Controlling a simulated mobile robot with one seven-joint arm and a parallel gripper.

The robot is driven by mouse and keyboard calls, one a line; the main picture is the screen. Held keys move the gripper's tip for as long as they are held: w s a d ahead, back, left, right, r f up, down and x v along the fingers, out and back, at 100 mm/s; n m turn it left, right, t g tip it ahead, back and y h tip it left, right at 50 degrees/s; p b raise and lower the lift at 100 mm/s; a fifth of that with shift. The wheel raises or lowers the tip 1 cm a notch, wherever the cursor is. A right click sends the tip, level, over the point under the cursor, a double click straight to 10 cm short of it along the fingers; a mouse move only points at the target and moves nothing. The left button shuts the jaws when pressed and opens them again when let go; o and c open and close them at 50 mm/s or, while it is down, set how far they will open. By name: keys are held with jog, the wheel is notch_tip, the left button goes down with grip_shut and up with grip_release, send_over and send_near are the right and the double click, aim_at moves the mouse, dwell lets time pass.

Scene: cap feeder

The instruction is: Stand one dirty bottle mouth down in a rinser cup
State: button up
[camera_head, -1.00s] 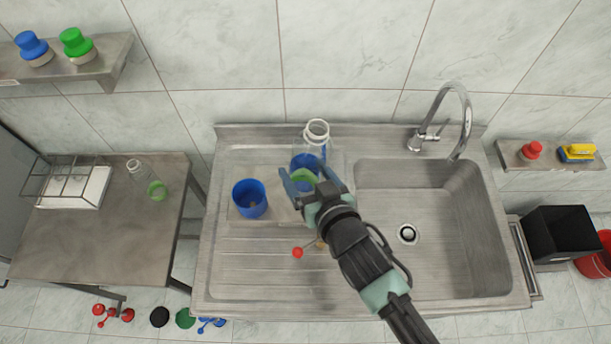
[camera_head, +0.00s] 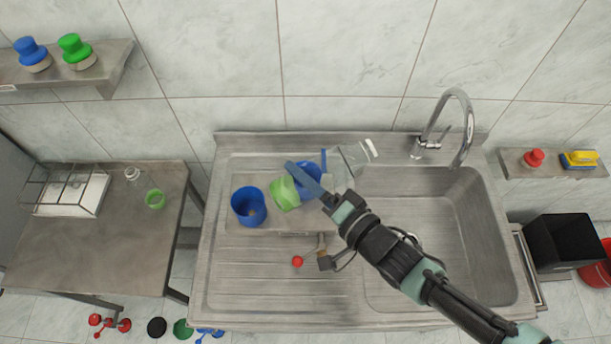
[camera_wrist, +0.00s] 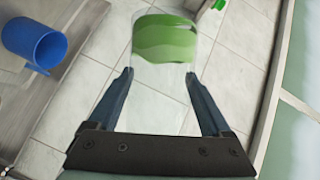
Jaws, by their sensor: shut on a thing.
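My gripper (camera_head: 318,188) is shut on a clear bottle (camera_head: 357,155) with a green band or residue at its base end. The bottle is tilted, nearly lying over, above the sink's drainboard. Its green end points left and its pale mouth right. In the wrist view the bottle (camera_wrist: 165,45) lies between the two fingers, green end away from the palm. One blue rinser cup (camera_head: 249,206) stands open at the left; it also shows in the wrist view (camera_wrist: 35,42). A second blue cup (camera_head: 310,170) is partly hidden behind the bottle and gripper.
Another clear bottle (camera_head: 135,178) with green at one end is on the left table (camera_head: 95,250), near a wire rack (camera_head: 70,190). The faucet (camera_head: 463,120) rises behind the empty sink basin (camera_head: 440,240). A red ball-shaped knob (camera_head: 297,261) is in front of the cups.

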jog(key=m+b, duration=0.2)
jog(key=f+m+t+y+b, duration=0.1)
jog(key=m+b, duration=0.1)
jog(key=m, duration=0.1)
jog(key=shift+y+b, duration=0.3)
jog(key=shift+b, duration=0.1)
jog(key=m+t+b, duration=0.2)
jog(key=m+b, duration=0.2)
jog(key=m, duration=0.1)
jog(key=m+t+b, duration=0.1)
jog(key=m, duration=0.3)
jog(key=m+t+h+b, duration=0.1)
jog(key=m+t+b, duration=0.1)
jog(key=m, duration=0.2)
jog(key=shift+r, duration=0.15)
jog(key=m+t+h+b, duration=0.1)
jog(key=m, duration=0.2)
jog(key=m+t+h+b, duration=0.1)
jog(key=m+h, duration=0.1)
jog(key=m, duration=0.2)
jog(key=shift+r+t, duration=0.2)
jog(key=shift+t, duration=0.1)
jog(key=shift+w+f+m+h+b, duration=0.2)
jog(key=shift+m+h+b, duration=0.15)
jog(key=shift+m, duration=0.55)
jog(key=w+f+b, duration=0.4)
jog(key=w+b, duration=1.1)
jog(key=w, duration=0.1)
notch_tip(320, 180, down, 12)
jog(key=b, duration=1.2)
